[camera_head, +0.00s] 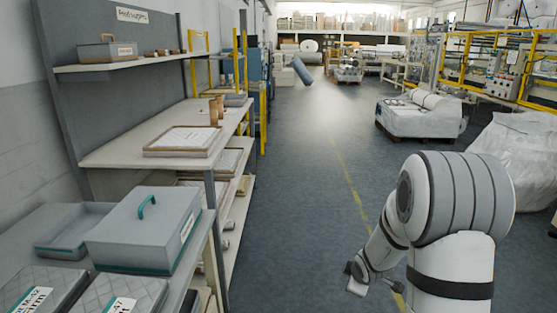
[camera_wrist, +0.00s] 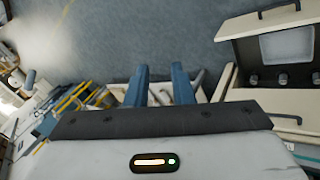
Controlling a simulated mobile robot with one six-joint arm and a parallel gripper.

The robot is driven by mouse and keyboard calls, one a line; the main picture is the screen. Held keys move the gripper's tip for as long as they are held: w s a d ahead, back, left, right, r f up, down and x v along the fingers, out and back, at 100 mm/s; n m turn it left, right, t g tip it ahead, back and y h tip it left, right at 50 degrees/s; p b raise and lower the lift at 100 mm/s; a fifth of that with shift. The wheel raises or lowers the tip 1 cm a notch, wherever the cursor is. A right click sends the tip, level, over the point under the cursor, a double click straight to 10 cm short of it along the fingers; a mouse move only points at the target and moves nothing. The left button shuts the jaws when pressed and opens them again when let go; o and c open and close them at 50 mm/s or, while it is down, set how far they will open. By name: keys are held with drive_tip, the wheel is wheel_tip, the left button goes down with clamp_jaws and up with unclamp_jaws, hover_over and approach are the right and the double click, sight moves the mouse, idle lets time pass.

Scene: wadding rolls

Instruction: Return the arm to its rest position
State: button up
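My arm stands at the right of the head view, bent down with its forearm reaching low and left over the floor. My gripper (camera_wrist: 160,74) shows in the wrist view with two blue-grey fingers apart and nothing between them. In the head view my gripper (camera_head: 358,280) is small and partly hidden, over the grey floor to the right of the shelves, apart from them.
A shelf unit (camera_head: 135,152) at left carries a grey lidded box with a teal handle (camera_head: 147,225), an open tray (camera_head: 70,232) and a framed tray (camera_head: 183,140). A wrapped white bundle (camera_head: 515,160) stands at right. The aisle floor (camera_head: 300,150) is clear.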

drive_tip(key=s+a+r+m+g+p, duration=0.1)
drive_tip(key=s+r+m+p, duration=0.25)
drive_tip(key=s+r, duration=0.5)
drive_tip(key=s+a+r+m+g+p, duration=0.1)
drive_tip(key=s+a+r+m+p, duration=0.25)
drive_tip(key=r, duration=0.75)
drive_tip(key=s+a+r+m+g+p, duration=0.1)
drive_tip(key=s+r+m+p, duration=0.1)
drive_tip(key=s, duration=0.6)
drive_tip(key=s+a+r+m+g+p, duration=0.1)
drive_tip(key=s+r+m+p, duration=0.1)
drive_tip(key=s+r, duration=0.5)
drive_tip(key=shift+s+a+m+y, duration=0.3)
drive_tip(key=shift+s+m, duration=0.4)
drive_tip(key=shift+m, duration=0.2)
